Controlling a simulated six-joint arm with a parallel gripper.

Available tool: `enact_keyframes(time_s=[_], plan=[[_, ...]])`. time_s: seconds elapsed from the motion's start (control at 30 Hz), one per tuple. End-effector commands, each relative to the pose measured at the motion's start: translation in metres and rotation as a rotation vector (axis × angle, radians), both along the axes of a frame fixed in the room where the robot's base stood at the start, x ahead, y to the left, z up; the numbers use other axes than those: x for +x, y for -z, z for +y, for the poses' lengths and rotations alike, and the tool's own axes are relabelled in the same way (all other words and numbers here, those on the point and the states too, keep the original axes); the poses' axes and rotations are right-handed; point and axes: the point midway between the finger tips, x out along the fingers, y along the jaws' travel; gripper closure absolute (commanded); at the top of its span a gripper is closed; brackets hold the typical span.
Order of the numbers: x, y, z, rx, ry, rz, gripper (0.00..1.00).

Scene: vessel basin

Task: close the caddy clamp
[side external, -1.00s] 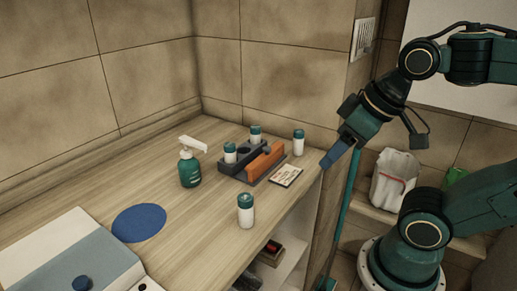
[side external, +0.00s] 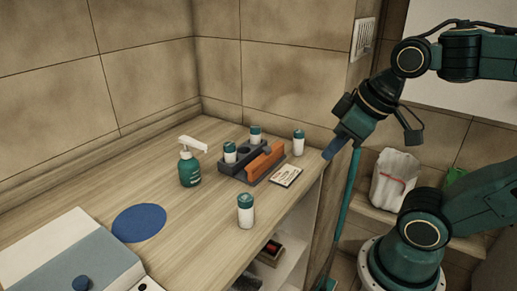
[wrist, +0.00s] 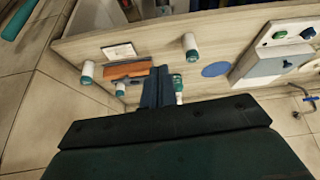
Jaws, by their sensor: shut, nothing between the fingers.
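The dark grey caddy (side external: 233,171) stands on the wooden counter near the back wall. Its orange clamp bar (side external: 265,160) lies along the side facing the card; I cannot tell how far it is swung. Two white vials with teal caps, a left one (side external: 230,153) and a right one (side external: 255,137), stand in the caddy. My gripper (side external: 329,154) is shut and empty, in the air right of the caddy, apart from it. In the wrist view, the blue fingers (wrist: 158,78) cover part of the caddy area, beside the orange bar (wrist: 127,69).
Loose vials stand behind right (side external: 298,144) and in front (side external: 245,211) of the caddy. A card (side external: 287,176) lies beside the clamp. A green pump bottle (side external: 190,169) stands left. A blue disc (side external: 139,223) and a box-like device (side external: 75,250) are further left.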

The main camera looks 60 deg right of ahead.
Motion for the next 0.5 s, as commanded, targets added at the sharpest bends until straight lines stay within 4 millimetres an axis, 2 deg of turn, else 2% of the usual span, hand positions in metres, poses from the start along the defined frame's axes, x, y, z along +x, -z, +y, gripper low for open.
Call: enact_keyframes(time_s=[0.27,0.5], plan=[[0.030,0.008,-0.016,-0.087,-0.216,0.035,1.00],[0.059,0.020,-0.040,-0.149,-0.460,0.034,1.00]])
